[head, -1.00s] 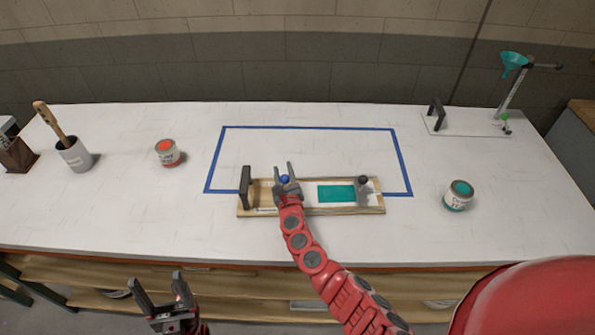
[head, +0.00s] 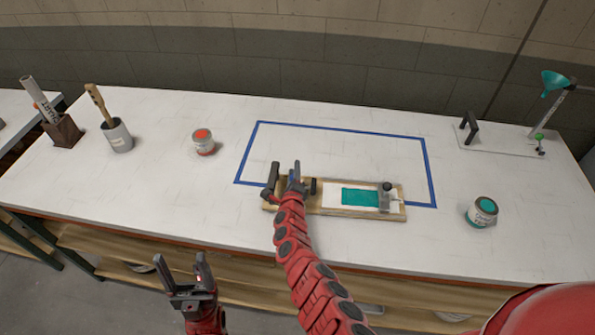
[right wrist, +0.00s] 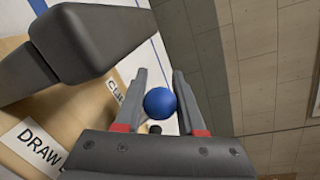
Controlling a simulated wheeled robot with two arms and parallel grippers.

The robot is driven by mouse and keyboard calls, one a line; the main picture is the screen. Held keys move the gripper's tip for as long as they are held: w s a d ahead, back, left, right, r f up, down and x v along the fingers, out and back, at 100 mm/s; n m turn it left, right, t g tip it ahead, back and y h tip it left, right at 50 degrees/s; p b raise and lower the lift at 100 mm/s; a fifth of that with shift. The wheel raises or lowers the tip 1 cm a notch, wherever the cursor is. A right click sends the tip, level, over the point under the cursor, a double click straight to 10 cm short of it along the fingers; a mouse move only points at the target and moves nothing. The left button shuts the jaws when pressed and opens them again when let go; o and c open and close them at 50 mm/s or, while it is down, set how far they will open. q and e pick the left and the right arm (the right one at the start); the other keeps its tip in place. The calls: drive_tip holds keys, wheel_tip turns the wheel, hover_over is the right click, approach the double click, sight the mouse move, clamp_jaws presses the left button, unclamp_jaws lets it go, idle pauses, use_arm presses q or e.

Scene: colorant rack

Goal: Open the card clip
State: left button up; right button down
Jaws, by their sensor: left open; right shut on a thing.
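The wooden board (head: 355,212) lies near the table's front edge with a white card (head: 333,197) bearing a teal patch. My right gripper (head: 287,174) is at the board's left end. In the right wrist view its fingers are closed around a blue ball knob (right wrist: 160,103), beside a label that seems to read "CLIP". The clip's body is mostly hidden by the gripper, so I cannot tell its exact angle. My left gripper (head: 181,264) is open and empty in front of the table.
A dark handle (right wrist: 100,38) stands close beside the right gripper. A metal drawdown piece with a black knob (head: 387,187) sits at the board's right. A teal can (head: 482,212), orange can (head: 204,143) and brush cup (head: 118,136) stand apart. Blue tape (head: 345,131) outlines clear table behind.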

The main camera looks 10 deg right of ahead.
drive_tip(key=shift+a+f+n, duration=0.15)
drive_tip(key=shift+f+n, duration=0.1)
drive_tip(key=shift+n, duration=0.15)
drive_tip(key=c, duration=0.5)
unclamp_jaws()
drive_tip(key=p+v, duration=0.2)
drive_tip(key=p, duration=0.1)
drive_tip(key=p+v, duration=0.3)
drive_tip(key=r+p+v, duration=0.1)
drive_tip(key=p+v, duration=0.2)
drive_tip(key=shift+a+r, duration=0.15)
drive_tip(key=shift+a, duration=0.05)
drive_tip(key=shift+s+a+f, duration=0.1)
drive_tip(key=shift+s+f, duration=0.15)
drive_tip(key=shift+s, duration=0.25)
drive_tip(key=shift+s+a+f, duration=0.1)
drive_tip(key=shift+s+f, duration=0.15)
drive_tip(key=shift+s, duration=0.25)
drive_tip(key=shift+s+r+p, duration=0.25)
drive_tip(key=shift+s+p, duration=0.1)
drive_tip(key=shift+s, duration=0.3)
drive_tip(key=v, duration=0.6)
